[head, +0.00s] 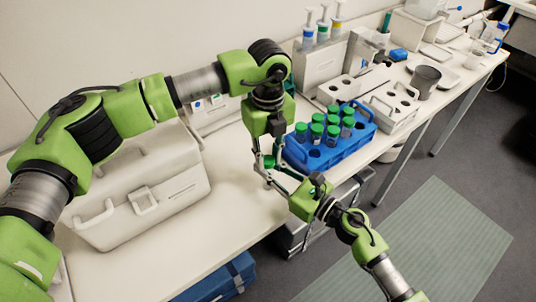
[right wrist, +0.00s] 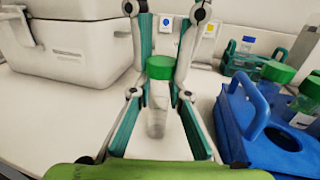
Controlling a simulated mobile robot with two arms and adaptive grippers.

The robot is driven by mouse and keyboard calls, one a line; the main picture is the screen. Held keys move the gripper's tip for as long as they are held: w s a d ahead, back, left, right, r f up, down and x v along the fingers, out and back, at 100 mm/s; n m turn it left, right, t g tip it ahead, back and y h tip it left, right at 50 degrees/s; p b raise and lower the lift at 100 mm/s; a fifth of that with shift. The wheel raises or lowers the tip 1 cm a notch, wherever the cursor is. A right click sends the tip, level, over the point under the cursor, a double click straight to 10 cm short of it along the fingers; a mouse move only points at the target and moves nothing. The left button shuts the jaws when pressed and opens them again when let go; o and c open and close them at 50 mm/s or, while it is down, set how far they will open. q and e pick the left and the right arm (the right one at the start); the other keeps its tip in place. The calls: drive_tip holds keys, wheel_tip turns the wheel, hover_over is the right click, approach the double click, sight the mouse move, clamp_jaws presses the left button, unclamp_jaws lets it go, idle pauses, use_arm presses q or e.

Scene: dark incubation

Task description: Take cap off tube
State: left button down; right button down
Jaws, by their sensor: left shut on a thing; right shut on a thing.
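A clear tube (right wrist: 157,112) with a green cap (right wrist: 160,67) stands upright in the middle of the right wrist view. The cap also shows small in the head view (head: 269,161). My right gripper (right wrist: 157,98) is shut on the tube's body from the side. My left gripper (head: 264,156) points down from above and is shut on the green cap. The cap appears seated on the tube's top. In the head view the fingers hide most of the tube.
A blue rack (head: 318,160) with several green-capped tubes stands just right of the grippers. A large white case (head: 150,195) is at left. White pipette stands and a grey cup (head: 425,78) are further back. The bench between the case and rack is partly clear.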

sight(268, 159)
use_arm(q)
drive_tip(key=shift+r, duration=0.15)
idle(0.6)
drive_tip(key=shift+r, duration=0.95)
drive_tip(key=shift+r, duration=0.1)
drive_tip(key=shift+r, duration=1.9)
use_arm(e)
drive_tip(key=c, duration=1.8)
unclamp_jaws()
drive_tip(key=shift+c, duration=0.2)
